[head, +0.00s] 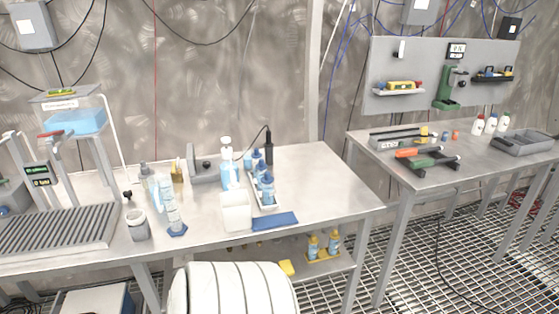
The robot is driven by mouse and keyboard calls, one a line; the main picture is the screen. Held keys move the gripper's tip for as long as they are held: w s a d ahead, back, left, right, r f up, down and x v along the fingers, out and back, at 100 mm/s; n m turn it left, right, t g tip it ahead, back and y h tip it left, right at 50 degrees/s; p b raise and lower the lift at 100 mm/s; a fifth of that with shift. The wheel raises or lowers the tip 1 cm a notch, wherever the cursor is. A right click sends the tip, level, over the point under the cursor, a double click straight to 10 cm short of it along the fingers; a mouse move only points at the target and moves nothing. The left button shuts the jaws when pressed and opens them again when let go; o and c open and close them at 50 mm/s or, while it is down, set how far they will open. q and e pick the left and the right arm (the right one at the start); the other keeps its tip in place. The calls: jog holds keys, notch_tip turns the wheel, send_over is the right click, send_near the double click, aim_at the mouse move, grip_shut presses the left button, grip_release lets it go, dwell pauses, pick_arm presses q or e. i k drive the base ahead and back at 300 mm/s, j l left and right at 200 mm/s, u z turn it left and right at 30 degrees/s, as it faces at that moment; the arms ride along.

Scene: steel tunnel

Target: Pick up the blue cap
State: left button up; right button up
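A small blue cap-like piece (445,136) lies on the right steel table (487,172), between a yellow piece (434,138) and an orange piece (455,135). It is too small to make out in detail. Neither of my grippers is in view.
Tools (428,159) and a grey tray (523,143) lie on the right table. A gap separates the tables above grated floor.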

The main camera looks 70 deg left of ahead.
aim_at(256, 155)
jog(key=l+u, duration=0.1)
jog(key=u, duration=1.45)
